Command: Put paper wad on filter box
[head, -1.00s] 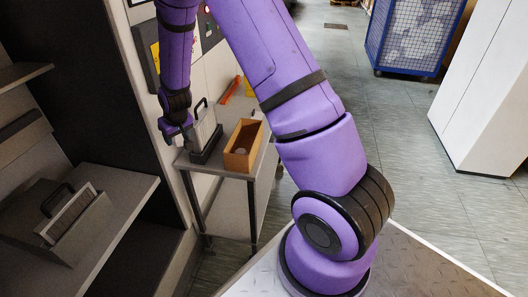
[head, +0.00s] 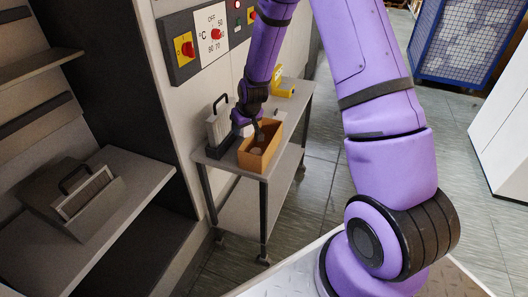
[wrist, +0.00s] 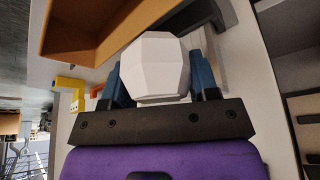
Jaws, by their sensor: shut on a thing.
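The paper wad (wrist: 155,66) is a white faceted lump between the two blue fingers of my gripper (wrist: 158,78) in the wrist view. My gripper is shut on it. In the head view my gripper (head: 257,138) points down into the open orange-brown box (head: 244,161) on the cart. The wad shows there only as a small greyish shape. A grey handled filter unit (head: 218,126) stands upright beside the box on its left. A grey box with a black handle and a pale filter panel (head: 72,203) sits on the left shelf. I cannot tell which is the filter box.
The grey cart (head: 222,173) holds the box and filter unit, with a yellow thing (head: 284,90) at its back. A control panel (head: 205,38) with knobs is on the wall behind. A blue cage (head: 458,42) and white cabinet (head: 505,140) stand to the right, with open floor between.

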